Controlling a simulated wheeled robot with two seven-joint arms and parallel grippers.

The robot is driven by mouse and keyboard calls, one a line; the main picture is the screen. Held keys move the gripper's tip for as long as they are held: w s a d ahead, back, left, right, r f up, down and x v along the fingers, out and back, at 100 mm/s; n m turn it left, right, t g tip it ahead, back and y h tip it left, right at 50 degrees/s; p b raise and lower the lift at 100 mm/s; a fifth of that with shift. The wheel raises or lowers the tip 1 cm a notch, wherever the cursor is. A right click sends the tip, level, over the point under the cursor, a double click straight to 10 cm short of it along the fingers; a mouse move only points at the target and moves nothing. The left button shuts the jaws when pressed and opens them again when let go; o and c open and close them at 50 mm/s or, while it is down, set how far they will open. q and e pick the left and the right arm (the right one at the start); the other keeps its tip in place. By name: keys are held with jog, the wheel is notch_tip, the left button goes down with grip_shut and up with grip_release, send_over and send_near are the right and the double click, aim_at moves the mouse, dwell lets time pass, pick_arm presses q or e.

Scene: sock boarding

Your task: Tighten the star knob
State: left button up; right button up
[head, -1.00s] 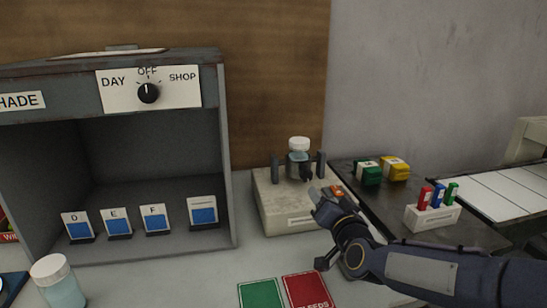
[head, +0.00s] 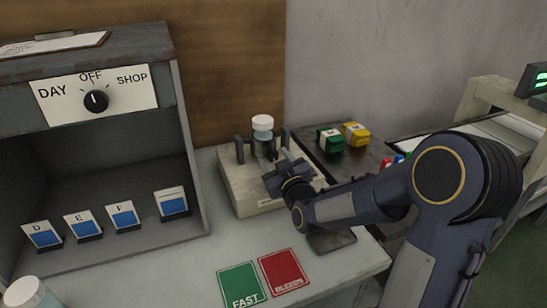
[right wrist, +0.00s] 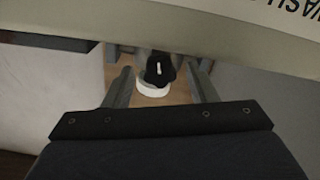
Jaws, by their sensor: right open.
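The black star knob (right wrist: 158,68) with a white mark on it shows in the right wrist view, between and beyond the finger lines. A white round lid (right wrist: 153,89) lies behind it. In the head view, a jar with a white lid (head: 263,122) stands upright in the holder of the beige device (head: 233,185). My right gripper (head: 285,165) is in front of that holder and partly covers the knob's area. Its two fingers (right wrist: 163,87) are spread, one to each side of the knob, with nothing held. I cannot tell contact. My left gripper is not in view.
The shade box (head: 190,150) stands left of the device, with several labelled cards inside. Green (head: 242,286) and red (head: 284,271) cards lie in front. Green (head: 329,139) and yellow (head: 355,134) blocks sit on the dark tray to the right.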

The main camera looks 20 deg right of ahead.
jog(key=shift+w, duration=0.35)
jog(key=c, duration=0.9)
jog(key=shift+d+f+m+b, duration=0.15)
jog(key=shift+m+b, duration=0.35)
jog(key=shift+b, duration=0.5)
jog(key=shift+c, duration=0.4)
jog(key=shift+m, duration=0.3)
jog(key=o, duration=1)
